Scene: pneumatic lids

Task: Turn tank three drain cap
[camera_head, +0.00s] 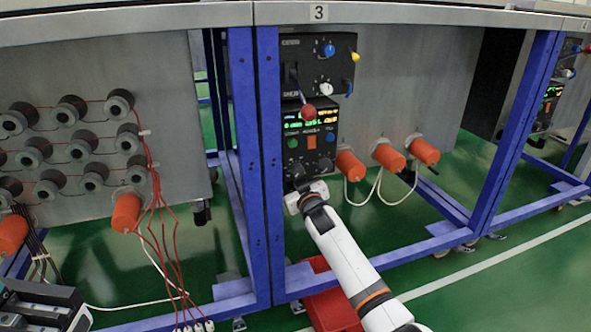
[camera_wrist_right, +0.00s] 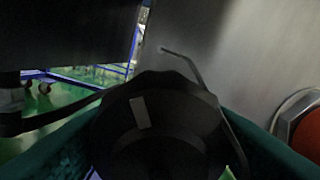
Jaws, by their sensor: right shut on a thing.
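The place marked 3 (camera_head: 319,13) has a grey metal tank (camera_head: 385,85) behind a blue frame. A black round cap with a scalloped edge and a pale mark (camera_wrist_right: 160,125) fills the lower middle of the right wrist view. The teal pads of my right gripper (camera_wrist_right: 160,160) lie on both sides of it, shut on it. In the head view my right gripper (camera_head: 300,192) is just below the control panel (camera_head: 309,140), and I cannot make out the cap there. My left gripper does not show.
Orange cylinders (camera_head: 388,156) with white cables stick out right of the panel. A red-knobbed lever (camera_head: 309,111) stands out above my gripper. Blue posts (camera_head: 270,150) stand close on its left. A red bin (camera_head: 333,308) is on the floor below my right arm.

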